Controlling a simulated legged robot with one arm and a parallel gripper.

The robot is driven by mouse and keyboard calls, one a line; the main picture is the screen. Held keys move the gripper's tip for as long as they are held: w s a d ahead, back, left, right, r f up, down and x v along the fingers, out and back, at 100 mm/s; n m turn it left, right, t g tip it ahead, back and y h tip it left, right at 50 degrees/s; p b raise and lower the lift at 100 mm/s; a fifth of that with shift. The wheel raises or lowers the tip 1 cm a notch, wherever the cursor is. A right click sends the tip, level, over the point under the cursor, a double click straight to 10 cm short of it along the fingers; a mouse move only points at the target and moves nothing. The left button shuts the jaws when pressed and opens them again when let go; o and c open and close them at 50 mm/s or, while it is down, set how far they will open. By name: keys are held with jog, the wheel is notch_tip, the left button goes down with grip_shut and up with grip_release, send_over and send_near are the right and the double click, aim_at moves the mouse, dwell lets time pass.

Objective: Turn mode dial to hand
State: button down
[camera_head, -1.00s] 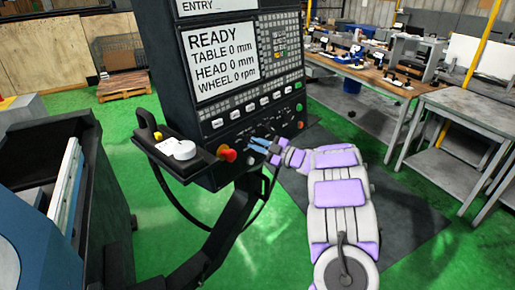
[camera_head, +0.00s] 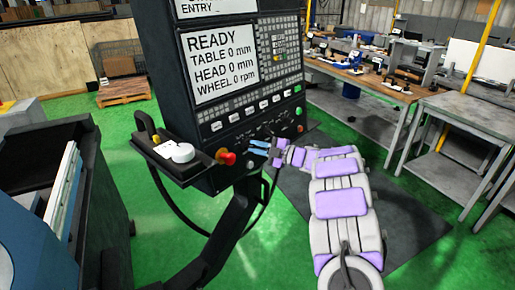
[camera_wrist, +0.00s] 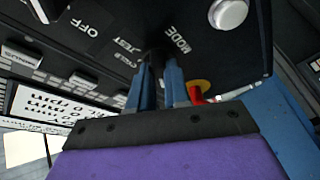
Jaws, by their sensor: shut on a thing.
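The mode dial (camera_wrist: 156,58) is a small dark knob on the black control panel (camera_head: 278,125), with the word MODE beside it in the wrist view. Labels including OFF and CYCLE also show near it. My gripper (camera_wrist: 160,80) has its blue fingers shut on the dial, one on each side. In the head view my gripper (camera_head: 258,147) is at the lower panel, and its fingers hide the dial there. I cannot read the dial's pointer.
A red emergency stop button (camera_head: 226,157) sits left of my gripper; its red and yellow parts show in the wrist view (camera_wrist: 197,90). A silver button (camera_wrist: 228,14) is near the dial. A side tray holds a white handwheel (camera_head: 182,152). A workbench (camera_head: 370,78) stands behind.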

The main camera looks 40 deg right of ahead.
jog(key=shift+f, duration=0.2)
jog(key=c, duration=1.3)
grip_release()
jog(key=shift+w, duration=0.1)
jog(key=shift+o, duration=1.1)
jog(key=shift+r, duration=0.1)
jog(key=p+v, duration=0.3)
jog(key=v, duration=1.4)
jog(key=shift+d, duration=0.2)
